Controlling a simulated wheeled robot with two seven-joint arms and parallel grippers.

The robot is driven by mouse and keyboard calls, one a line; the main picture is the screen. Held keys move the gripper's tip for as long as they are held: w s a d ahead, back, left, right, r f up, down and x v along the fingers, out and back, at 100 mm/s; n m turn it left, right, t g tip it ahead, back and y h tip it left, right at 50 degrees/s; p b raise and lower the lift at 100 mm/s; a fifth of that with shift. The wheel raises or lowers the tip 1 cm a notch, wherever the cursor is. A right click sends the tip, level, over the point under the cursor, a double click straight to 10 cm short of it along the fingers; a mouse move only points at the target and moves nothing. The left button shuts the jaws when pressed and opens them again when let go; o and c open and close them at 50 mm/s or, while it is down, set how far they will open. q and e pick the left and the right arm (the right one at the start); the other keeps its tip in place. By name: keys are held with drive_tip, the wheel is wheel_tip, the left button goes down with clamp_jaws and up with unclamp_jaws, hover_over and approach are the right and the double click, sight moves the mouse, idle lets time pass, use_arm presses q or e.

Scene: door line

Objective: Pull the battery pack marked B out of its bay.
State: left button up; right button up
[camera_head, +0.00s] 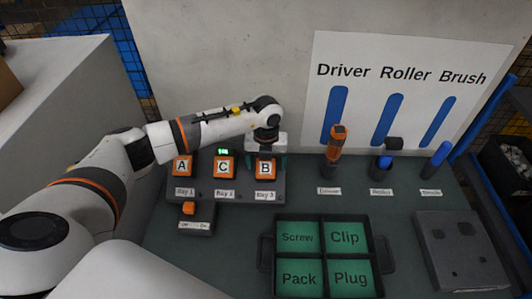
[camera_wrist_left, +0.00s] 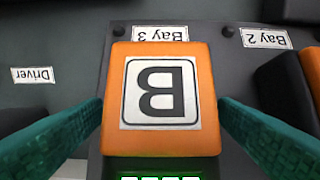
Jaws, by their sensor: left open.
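The orange battery pack B (camera_head: 265,168) sits in Bay 3, at the right end of the dark charging dock (camera_head: 225,197). In the left wrist view pack B (camera_wrist_left: 160,92) fills the middle, its letter upside down. My left gripper (camera_head: 266,157) is over Bay 3 with its teal fingers open, one on each side of pack B. Small gaps seem to show between fingers and pack, but I cannot tell about contact. Pack A (camera_head: 182,166) is in Bay 1 and pack C (camera_head: 223,167) in Bay 2. My right gripper is not in view.
A small green display (camera_head: 223,151) glows above pack C. An off/on switch (camera_head: 188,209) is in front of Bay 1. A labelled four-part tray (camera_head: 323,258) stands front centre. An orange driver (camera_head: 336,145) stands right of the dock. A grey box (camera_head: 461,250) is at right.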

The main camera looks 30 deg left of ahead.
sight(266, 172)
use_arm(q)
drive_tip(key=shift+f, duration=0.15)
drive_tip(key=shift+c, duration=1.3)
drive_tip(key=c, duration=1.2)
drive_tip(key=shift+r, duration=0.2)
drive_tip(key=shift+r, duration=0.1)
drive_tip(key=shift+s+d+r+p, duration=0.1)
drive_tip(key=shift+s+r+p, duration=0.15)
drive_tip(key=shift+p, duration=0.15)
drive_tip(key=shift+r+p, duration=0.35)
drive_tip(key=shift+p, duration=0.15)
drive_tip(key=shift+s+d+r+p, duration=0.2)
drive_tip(key=shift+s+r+p, duration=0.2)
drive_tip(key=shift+r+p, duration=0.3)
drive_tip(key=shift+s+d+r+p, duration=0.2)
drive_tip(key=shift+s+r+p, duration=0.25)
drive_tip(key=shift+r+p, duration=0.25)
drive_tip(key=shift+s+d+r+p, duration=0.2)
drive_tip(key=shift+s+r+p, duration=0.2)
drive_tip(key=shift+r+p, duration=0.25)
